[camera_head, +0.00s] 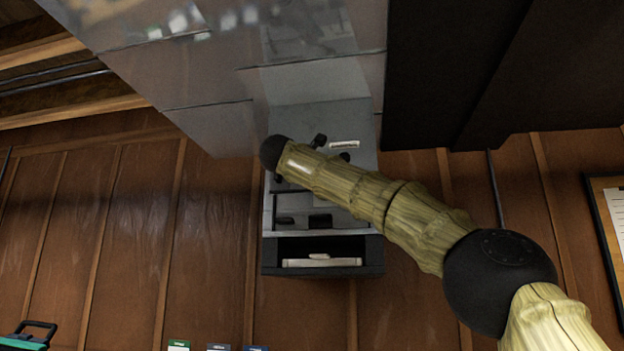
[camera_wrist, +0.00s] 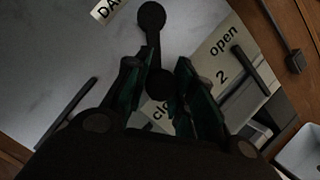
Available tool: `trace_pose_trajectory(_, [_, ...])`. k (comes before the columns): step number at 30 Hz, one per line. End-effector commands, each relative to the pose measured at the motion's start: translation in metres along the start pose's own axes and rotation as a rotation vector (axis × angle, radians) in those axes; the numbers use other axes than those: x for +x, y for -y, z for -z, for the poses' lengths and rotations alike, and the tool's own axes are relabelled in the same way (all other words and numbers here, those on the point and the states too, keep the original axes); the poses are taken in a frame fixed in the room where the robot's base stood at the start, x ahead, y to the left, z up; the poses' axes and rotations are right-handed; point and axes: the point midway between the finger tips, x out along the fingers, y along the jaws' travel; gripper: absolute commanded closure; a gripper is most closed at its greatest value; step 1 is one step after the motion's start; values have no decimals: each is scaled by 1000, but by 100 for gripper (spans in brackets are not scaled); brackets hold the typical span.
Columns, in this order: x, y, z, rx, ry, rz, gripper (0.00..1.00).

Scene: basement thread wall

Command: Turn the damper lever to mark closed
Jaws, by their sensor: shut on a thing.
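The damper lever (camera_wrist: 152,42) is a black bar with a round end at the top and another round part between my fingers, in the wrist view. My gripper (camera_wrist: 158,66) is shut on its near part, one finger on each side. A plate with "open" (camera_wrist: 222,42), "2" and a partly hidden "clo…" (camera_wrist: 158,112) lies beside and behind the fingers. I cannot tell which mark the lever points to. In the head view my arm crosses the grey metal unit (camera_head: 318,120) and largely hides the lever area.
A cut-off label starting "DA" (camera_wrist: 104,8) is on the grey panel. A dark bar (camera_wrist: 75,105) stands out left of my gripper. An open box section (camera_head: 322,270) is at the unit's bottom. A dark block (camera_head: 440,70) hangs at right. Brown wood panelling (camera_head: 120,220) surrounds it.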

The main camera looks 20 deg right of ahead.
Motion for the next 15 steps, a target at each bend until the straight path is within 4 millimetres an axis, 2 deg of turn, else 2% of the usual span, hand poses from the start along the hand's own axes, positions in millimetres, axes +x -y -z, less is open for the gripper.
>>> trace_pose_trajectory(6, [6,3,-10,30,11,17,100])
trace_pose_trajectory(15, [6,2,-11,33,12,19,100])
